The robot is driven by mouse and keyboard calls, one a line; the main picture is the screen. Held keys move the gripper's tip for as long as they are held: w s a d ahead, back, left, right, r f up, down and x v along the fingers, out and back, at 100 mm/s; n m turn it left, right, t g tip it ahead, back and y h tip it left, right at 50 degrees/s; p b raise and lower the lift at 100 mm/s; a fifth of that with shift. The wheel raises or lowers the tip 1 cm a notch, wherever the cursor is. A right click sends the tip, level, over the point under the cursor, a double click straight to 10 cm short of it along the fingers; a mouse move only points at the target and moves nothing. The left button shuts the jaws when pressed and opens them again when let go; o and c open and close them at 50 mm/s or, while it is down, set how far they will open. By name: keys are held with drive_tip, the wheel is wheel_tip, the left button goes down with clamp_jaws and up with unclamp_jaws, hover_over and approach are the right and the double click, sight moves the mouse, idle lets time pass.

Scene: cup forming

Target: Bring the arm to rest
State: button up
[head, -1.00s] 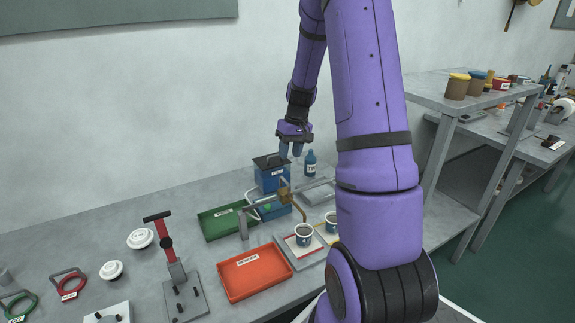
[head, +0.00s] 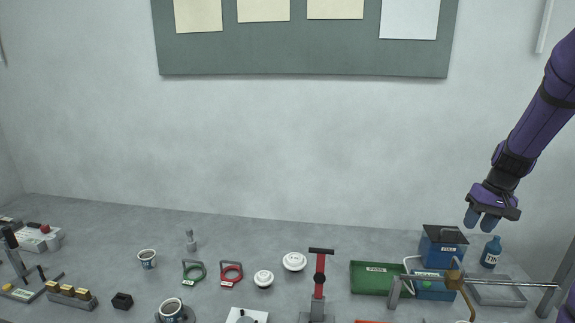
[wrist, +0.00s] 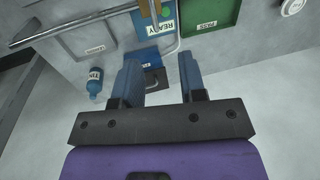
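My gripper (head: 482,218) hangs in the air at the right of the head view, above the blue bin (head: 441,249) and the blue bottle (head: 491,252). In the wrist view my gripper (wrist: 158,75) has its two blue fingers apart, with nothing between them but the view of the bench below. My purple arm comes in from the upper right of the head view.
The green tray (head: 372,285), a metal rod fixture (head: 510,283) and a red-handled press (head: 320,285) stand on the bench (head: 90,215). The air above the bench's left part is clear.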

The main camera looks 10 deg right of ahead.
drive_tip(key=s+a+r+n+t+h, duration=0.1)
drive_tip(key=s+a+r, duration=0.2)
drive_tip(key=a+r, duration=0.45)
drive_tip(key=s+a+r+n+t, duration=0.1)
drive_tip(key=s+a+r, duration=0.3)
drive_tip(key=a+r, duration=0.35)
drive_tip(key=s+a+r+t, duration=0.1)
drive_tip(key=s+a+r, duration=0.1)
drive_tip(key=s+a, duration=0.3)
drive_tip(key=s+a+r+n+t+h, duration=0.1)
drive_tip(key=s+a, duration=0.4)
drive_tip(key=s, duration=0.6)
drive_tip(key=shift+a+r+t, duration=0.3)
drive_tip(key=shift+a+r, duration=0.1)
drive_tip(key=shift+r, duration=0.25)
